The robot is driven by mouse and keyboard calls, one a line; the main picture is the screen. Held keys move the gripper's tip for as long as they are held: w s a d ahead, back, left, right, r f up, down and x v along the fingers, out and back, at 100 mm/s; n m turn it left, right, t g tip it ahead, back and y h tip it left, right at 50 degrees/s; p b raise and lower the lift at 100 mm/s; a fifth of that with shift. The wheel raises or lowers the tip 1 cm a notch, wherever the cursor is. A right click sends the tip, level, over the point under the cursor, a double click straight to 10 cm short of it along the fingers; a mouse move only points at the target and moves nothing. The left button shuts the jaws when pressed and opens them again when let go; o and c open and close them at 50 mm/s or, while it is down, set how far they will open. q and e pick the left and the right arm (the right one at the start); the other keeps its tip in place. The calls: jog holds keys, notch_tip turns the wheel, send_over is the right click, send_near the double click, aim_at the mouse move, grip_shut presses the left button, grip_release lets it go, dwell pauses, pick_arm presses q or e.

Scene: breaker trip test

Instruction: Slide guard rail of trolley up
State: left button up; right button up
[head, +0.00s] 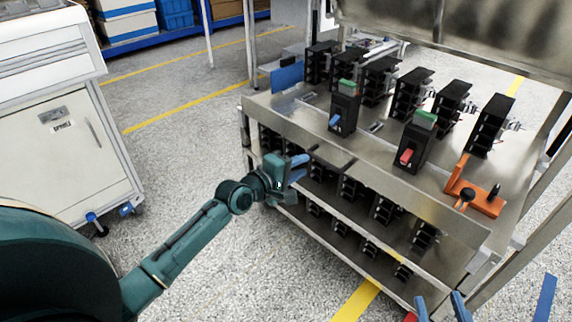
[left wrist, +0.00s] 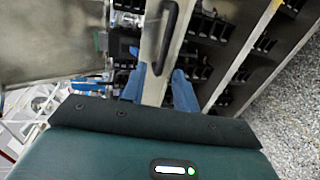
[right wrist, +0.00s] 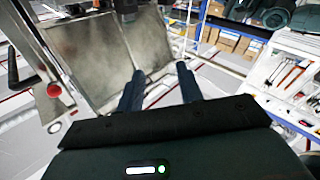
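The trolley's guard rail (head: 410,199) is a long metal strip along the front edge of the upper deck. A black handle (head: 331,159) is on it. In the left wrist view the rail (left wrist: 151,45) runs upright in the picture, with the handle (left wrist: 168,36) just beyond my fingertips. My left gripper (head: 298,169) is open at the trolley's front, left of the handle. Its blue fingers (left wrist: 160,85) appear on either side of the rail; contact cannot be told. My right gripper (head: 441,306) is open and empty at the bottom edge, and shows open in the right wrist view (right wrist: 158,85).
The upper deck carries black breakers, one with a blue lever (head: 343,108) and one with a red lever (head: 413,147), plus an orange clamp-like fixture (head: 475,196). More breakers fill the lower shelf.

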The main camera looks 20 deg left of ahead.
pick_arm(q)
jog(key=p+v, duration=0.1)
jog(key=v, duration=0.4)
pick_arm(e)
jog(key=shift+w+d+f+m+g+h, duration=0.25)
jog(key=shift+d+m+g+h, duration=0.3)
jog(key=shift+h, duration=0.25)
jog(key=shift+s+a, duration=0.1)
jog(key=shift+a, duration=0.05)
